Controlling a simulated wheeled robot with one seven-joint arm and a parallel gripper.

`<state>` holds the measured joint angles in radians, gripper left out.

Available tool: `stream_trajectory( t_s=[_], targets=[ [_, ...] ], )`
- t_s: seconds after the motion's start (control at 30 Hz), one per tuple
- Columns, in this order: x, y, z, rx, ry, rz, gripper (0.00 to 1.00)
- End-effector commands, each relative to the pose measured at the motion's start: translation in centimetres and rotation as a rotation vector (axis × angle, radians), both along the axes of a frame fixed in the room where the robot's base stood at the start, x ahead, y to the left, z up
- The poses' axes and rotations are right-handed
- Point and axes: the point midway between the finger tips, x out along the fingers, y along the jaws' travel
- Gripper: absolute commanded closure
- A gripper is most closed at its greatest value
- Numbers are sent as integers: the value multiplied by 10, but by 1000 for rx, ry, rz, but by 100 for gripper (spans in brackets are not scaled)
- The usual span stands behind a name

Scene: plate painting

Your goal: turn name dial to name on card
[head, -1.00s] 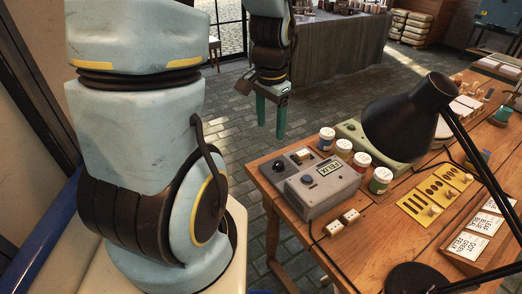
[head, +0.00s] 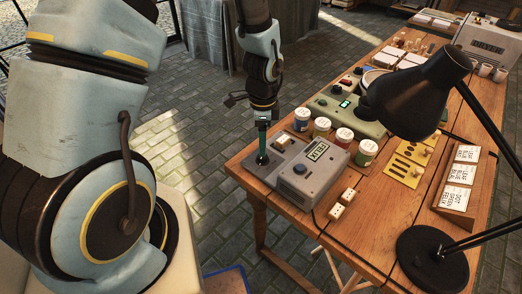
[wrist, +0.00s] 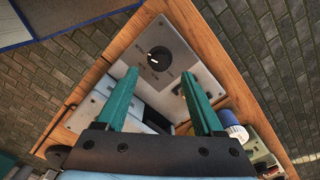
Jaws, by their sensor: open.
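A grey box (head: 318,186) stands at the table's near left corner, with a small name window (head: 317,152) that seems to read FELIX. In the wrist view a black round dial (wrist: 159,59) with a white pointer mark sits on the box's light plate (wrist: 185,45). My gripper (wrist: 159,78) is open and empty, its green fingers pointing down over the plate, the dial showing between and beyond the tips. In the head view my gripper (head: 262,157) hides the dial. Cards stand in a wooden holder (head: 456,212) at right; the nearest card (head: 457,196) seems to read DOT, GREEN, FELIX.
Several paint jars (head: 344,138) stand behind the box, with a green machine (head: 345,112) beyond. Two small light blocks (head: 341,203) lie in front of the box. A black lamp (head: 432,250) stands at right. Yellow stencils (head: 406,165) lie mid-table.

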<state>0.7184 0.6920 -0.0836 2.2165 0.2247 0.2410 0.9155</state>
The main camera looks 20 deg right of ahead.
Motion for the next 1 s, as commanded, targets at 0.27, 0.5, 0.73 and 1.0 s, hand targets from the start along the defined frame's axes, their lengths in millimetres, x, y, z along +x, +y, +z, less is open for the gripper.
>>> stream_trajectory(
  t_s=[0.27,0.5,0.73,1.0],
  targets=[
    [-1,0,-39,3,2,1,31],
    [0,0,-54,0,0,1,31],
    [0,0,-55,0,-1,2,31],
    [0,0,-55,0,-1,2,54]
  ],
)
